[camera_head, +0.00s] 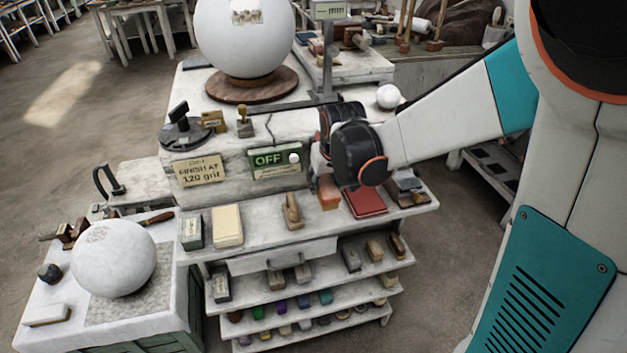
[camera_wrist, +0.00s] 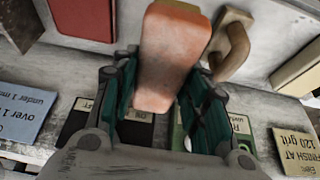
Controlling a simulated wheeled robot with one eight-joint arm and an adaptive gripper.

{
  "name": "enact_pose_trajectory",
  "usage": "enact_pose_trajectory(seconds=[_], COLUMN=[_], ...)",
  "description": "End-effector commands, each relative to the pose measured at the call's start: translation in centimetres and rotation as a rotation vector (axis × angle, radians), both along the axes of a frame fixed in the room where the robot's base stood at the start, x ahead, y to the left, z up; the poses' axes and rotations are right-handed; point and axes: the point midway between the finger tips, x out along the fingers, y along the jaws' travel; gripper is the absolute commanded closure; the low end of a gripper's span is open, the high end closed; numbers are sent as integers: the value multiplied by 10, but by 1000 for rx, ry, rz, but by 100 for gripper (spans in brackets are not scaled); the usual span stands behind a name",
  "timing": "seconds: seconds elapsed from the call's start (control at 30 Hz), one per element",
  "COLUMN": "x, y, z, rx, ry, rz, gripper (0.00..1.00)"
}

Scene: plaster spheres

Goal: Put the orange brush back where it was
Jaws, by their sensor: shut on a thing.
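The orange brush (camera_wrist: 172,62), an orange block with a paler top end, is between the two fingers of my gripper (camera_wrist: 160,98) in the wrist view. My gripper is shut on it. In the head view the orange brush (camera_head: 329,194) shows below my wrist, at the shelf's top level, between a wooden-handled tool (camera_head: 292,211) and a red box (camera_head: 365,203). My arm and wrist hide most of the fingers there. I cannot tell whether the brush touches the shelf.
A cream box (camera_head: 227,226) stands left on the top shelf (camera_head: 262,224). A green OFF sign (camera_head: 274,160) and a "finish at 120 grit" sign (camera_head: 199,171) are on the block behind. A large white sphere (camera_head: 243,36) stands farther back. Lower shelves hold several small blocks.

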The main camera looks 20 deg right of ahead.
Motion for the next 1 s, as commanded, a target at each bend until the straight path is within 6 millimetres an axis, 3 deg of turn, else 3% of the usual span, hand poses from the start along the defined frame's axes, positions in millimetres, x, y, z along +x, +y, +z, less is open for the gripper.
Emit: enact_pose_trajectory(seconds=[0.03, 0.33, 0.53, 0.97, 1.0], x=[-2, -3, -2, 1, 1], y=[0, 0, 0, 0, 0], z=[-12, -33, -62, -68, -67], rx=[0, 0, 0, 0, 0], ry=[1, 1, 1, 1, 1], rz=[0, 0, 0, 0, 0], gripper=[86, 86, 86, 86, 52])
